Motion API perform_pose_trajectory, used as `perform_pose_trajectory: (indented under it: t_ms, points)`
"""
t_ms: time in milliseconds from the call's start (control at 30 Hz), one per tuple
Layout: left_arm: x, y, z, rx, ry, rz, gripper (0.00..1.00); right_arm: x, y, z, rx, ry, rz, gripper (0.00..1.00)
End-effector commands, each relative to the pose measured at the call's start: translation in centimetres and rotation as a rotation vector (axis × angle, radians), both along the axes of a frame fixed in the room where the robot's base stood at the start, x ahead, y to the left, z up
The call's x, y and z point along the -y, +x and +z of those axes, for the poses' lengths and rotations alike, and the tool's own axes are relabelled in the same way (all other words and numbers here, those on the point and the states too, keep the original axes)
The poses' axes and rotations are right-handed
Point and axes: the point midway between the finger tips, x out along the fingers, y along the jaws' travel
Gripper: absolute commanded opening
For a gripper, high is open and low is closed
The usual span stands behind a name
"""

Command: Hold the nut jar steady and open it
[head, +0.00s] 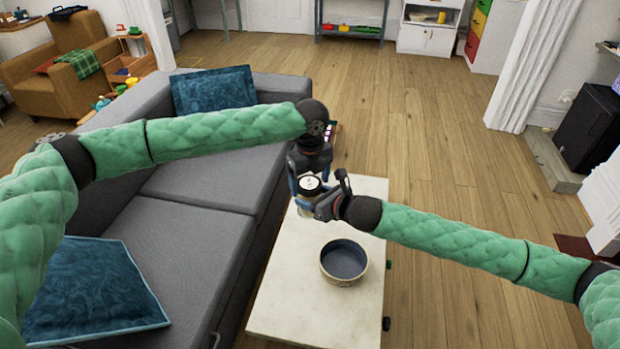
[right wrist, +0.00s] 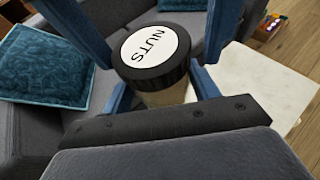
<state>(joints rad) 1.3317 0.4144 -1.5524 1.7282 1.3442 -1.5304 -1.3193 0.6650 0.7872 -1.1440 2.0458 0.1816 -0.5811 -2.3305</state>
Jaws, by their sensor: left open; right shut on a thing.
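The nut jar (head: 307,211) is at the far end of the pale table. Its black lid (head: 310,184) with a white label is on top, and the label reads NUTS in the right wrist view (right wrist: 155,47). My right gripper (head: 312,203) is shut on the jar's body below the lid, from the right side. My left gripper (head: 308,177) is open, pointing down with its blue fingers around the lid area; whether they touch the lid cannot be told. The grippers partly hide the jar, and I cannot tell whether its base touches the table.
A round bowl with a dark inside (head: 343,276) stands on the table (head: 285,315) in front of the jar. A grey sofa (head: 180,235) with blue cushions (head: 95,290) runs along the table's left side. Open wooden floor (head: 450,150) lies to the right and behind.

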Motion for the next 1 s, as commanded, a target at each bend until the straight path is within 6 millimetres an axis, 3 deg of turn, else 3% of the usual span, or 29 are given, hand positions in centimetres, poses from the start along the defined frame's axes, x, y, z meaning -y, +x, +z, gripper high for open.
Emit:
perform_pose_trajectory:
  t_ms: [33, 267, 533, 1000]
  points:
    - [0.0, 0.0, 0.01, 0.0, 0.0, 0.0, 0.8, -0.01, 0.01, 0.06, 0.001, 0.001, 0.0, 0.0]
    - [0.02, 0.0, 0.03, 0.0, 0.0, 0.0, 0.35, -0.03, -0.01, 0.07, 0.001, 0.001, 0.001, 0.0]
    - [0.12, -0.04, -0.04, -0.001, -0.001, 0.12, 0.35, -0.1, -0.05, 0.06, 0.0, 0.001, 0.002, 0.0]
    - [0.34, 0.12, 0.06, -0.002, -0.002, 0.818, 0.35, -0.23, -0.16, 0.07, 0.0, 0.003, 0.005, 0.0]
